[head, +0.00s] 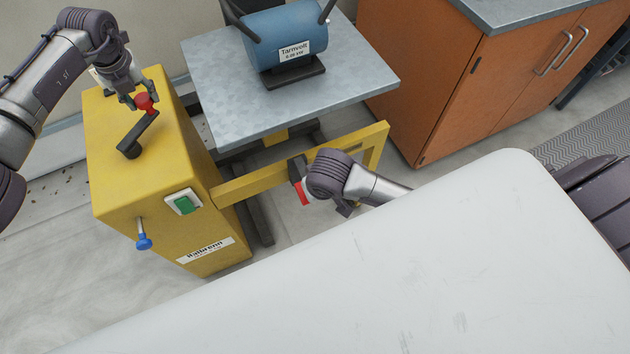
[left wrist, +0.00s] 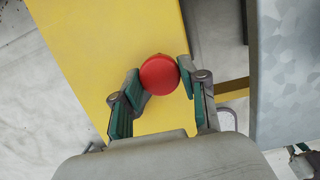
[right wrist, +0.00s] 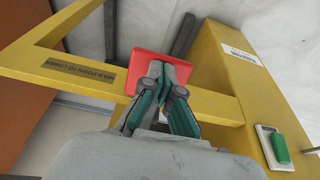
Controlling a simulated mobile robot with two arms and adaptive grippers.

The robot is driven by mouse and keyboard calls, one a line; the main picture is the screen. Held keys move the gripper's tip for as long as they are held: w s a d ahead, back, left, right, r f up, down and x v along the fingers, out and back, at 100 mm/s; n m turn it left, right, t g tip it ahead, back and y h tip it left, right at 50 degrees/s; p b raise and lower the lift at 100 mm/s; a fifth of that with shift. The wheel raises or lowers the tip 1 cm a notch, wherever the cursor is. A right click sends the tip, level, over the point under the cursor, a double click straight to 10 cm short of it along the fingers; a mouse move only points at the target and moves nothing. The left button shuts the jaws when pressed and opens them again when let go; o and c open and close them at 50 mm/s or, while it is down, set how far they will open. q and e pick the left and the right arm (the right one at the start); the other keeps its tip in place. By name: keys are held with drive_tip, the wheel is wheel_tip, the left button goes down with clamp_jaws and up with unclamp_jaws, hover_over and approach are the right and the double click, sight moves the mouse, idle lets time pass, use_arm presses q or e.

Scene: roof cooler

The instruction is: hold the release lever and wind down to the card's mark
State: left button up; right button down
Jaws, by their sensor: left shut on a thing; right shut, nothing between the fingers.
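My left gripper (head: 140,100) is shut on the red knob (head: 146,104) of the dark crank handle (head: 138,136) on top of the yellow hoist column (head: 125,185). In the left wrist view the round red knob (left wrist: 158,75) sits between the fingertips. My right gripper (head: 303,186) is shut and empty at the red release lever (head: 304,195) by the yellow side bar. In the right wrist view its closed fingertips (right wrist: 160,75) overlap the red lever plate (right wrist: 145,66); contact cannot be told for certain. I cannot see the card.
A grey platform (head: 300,100) beside the column carries a blue motor (head: 285,40) labelled "Tarnvelt". A green switch (head: 184,205) and a blue knob (head: 143,241) are on the column. An orange cabinet (head: 455,85) stands behind right. A white surface (head: 400,270) fills the foreground.

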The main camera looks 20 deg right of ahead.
use_arm(q)
drive_tip(key=shift+s+f, duration=0.1)
drive_tip(key=shift+f, duration=0.05)
use_arm(e)
drive_tip(key=shift+f, duration=0.1)
use_arm(q)
drive_tip(key=shift+s+d, duration=0.5)
drive_tip(key=shift+s, duration=0.35)
